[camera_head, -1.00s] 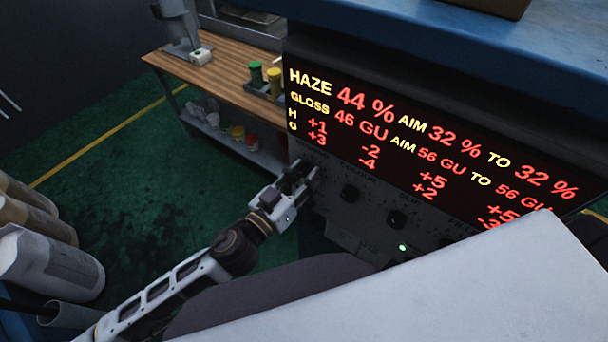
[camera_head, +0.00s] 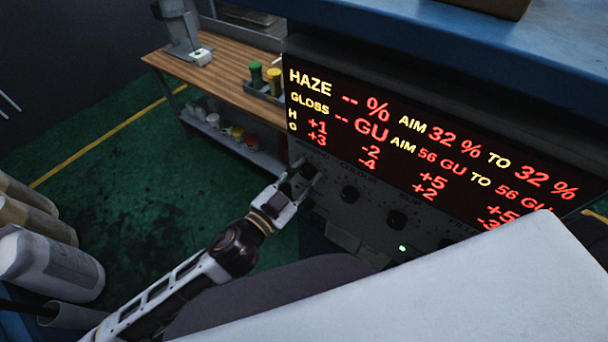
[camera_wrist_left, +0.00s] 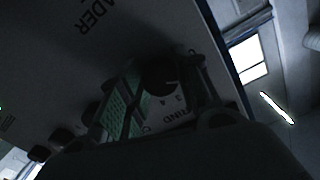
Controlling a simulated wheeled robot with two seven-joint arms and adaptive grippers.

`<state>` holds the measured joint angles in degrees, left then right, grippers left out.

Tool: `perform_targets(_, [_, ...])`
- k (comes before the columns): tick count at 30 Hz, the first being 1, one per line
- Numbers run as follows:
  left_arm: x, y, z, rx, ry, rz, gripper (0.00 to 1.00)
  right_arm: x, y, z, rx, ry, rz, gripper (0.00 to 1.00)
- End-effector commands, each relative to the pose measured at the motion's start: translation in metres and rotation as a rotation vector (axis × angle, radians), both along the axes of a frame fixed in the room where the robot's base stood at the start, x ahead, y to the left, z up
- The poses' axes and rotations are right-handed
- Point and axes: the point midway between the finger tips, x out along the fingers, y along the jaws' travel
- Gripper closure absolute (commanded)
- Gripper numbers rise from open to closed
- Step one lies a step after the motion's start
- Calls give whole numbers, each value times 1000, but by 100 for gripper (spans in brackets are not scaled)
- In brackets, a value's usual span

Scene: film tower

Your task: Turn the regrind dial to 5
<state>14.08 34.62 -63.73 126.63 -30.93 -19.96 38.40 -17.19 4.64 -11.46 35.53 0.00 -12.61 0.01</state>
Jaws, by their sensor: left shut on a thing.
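The regrind dial (camera_wrist_left: 160,80) is a dark round knob at the left end of the control panel (camera_head: 345,218). In the left wrist view it sits between the two fingers of my left gripper (camera_wrist_left: 165,88), beside printed numbers including 3 and 4 and part of the word regrind. The dial's exact setting is too dark to read. In the head view my left gripper (camera_head: 307,173) reaches the panel from the left, shut on this dial and mostly covering it. My right gripper is not in view.
More dark knobs, including colour (camera_head: 350,193) and slip (camera_head: 397,219), continue rightward along the panel. Above them a display (camera_head: 430,150) shows dashes for haze and gloss, with aims 32 % and 56 GU. A wooden bench (camera_head: 222,78) stands behind left.

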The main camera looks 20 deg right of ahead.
Motion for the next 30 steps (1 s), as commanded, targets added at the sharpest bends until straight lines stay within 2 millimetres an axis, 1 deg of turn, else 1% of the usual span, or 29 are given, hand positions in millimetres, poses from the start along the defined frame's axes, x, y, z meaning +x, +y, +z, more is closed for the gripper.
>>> perform_targets(17, [0, 0, 1, 258, -330, 0, 90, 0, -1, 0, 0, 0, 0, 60])
perform_targets(30, [0, 0, 1, 486, -621, -1, 90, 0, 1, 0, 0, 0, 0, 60])
